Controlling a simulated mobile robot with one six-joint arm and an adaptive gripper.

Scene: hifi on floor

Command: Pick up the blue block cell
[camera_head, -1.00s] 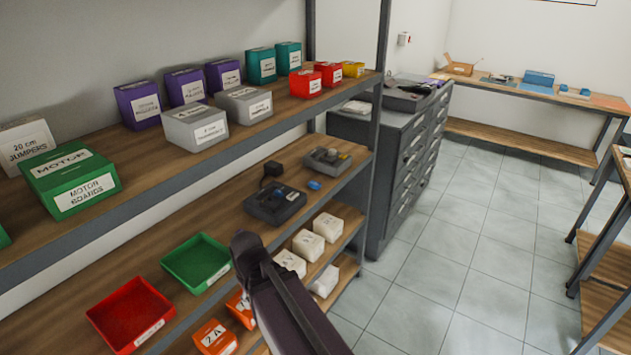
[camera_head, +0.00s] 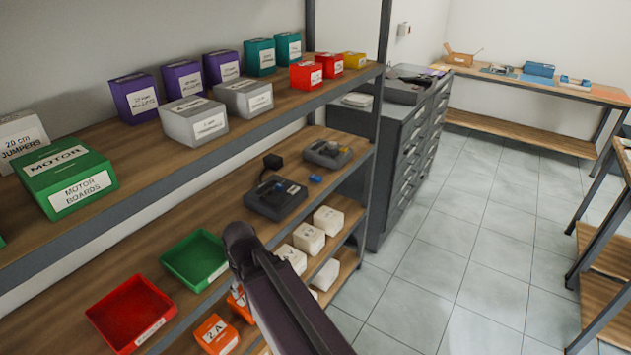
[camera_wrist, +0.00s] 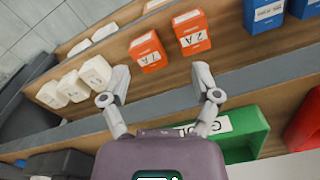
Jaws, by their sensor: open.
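A small blue block (camera_head: 315,179), which looks like the blue block cell, lies on the middle shelf (camera_head: 222,226) near its front edge. It sits between a dark grey device (camera_head: 276,197) and another grey device (camera_head: 327,153). I cannot make out its details at this size. My gripper (camera_wrist: 161,80) shows in the wrist view with its two fingers wide apart and nothing between them. It is in front of the shelves, over the edge near the green tray (camera_wrist: 250,132) and orange bins.
The green tray (camera_head: 194,261) and a red tray (camera_head: 130,314) stand on the middle shelf. White boxes (camera_head: 308,238) and orange bins (camera_head: 216,334) stand below. The upper shelf (camera_head: 150,160) overhangs the back. A dark drawer cabinet (camera_head: 405,150) stands beyond. The tiled floor at right is clear.

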